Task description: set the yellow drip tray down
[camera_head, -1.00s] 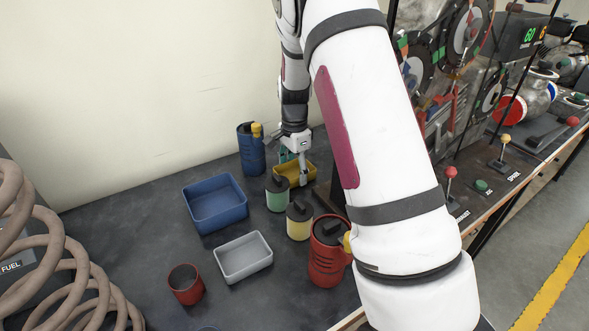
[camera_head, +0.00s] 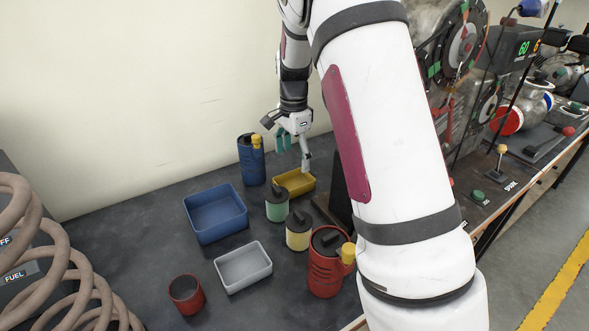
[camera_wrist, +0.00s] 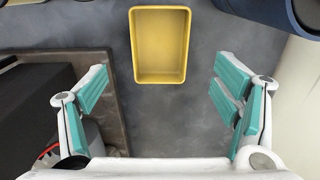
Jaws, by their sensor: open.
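The yellow drip tray (camera_head: 294,184) rests on the dark bench top, behind the green-bodied canister in the head view. In the wrist view the yellow drip tray (camera_wrist: 160,45) lies upright and empty at the top centre, beyond the fingertips. My gripper (camera_head: 293,150) is above the tray, its fingers spread wide apart. In the wrist view my gripper (camera_wrist: 164,92) shows teal pads on both fingers with nothing between them. The gripper is apart from the tray.
A blue canister (camera_head: 251,160) stands just left of the tray. A green canister (camera_head: 277,206), a cream canister (camera_head: 298,232) and a red canister (camera_head: 325,270) stand in front. A blue bin (camera_head: 216,226), a grey tray (camera_head: 243,280) and a red cup (camera_head: 186,297) sit further left.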

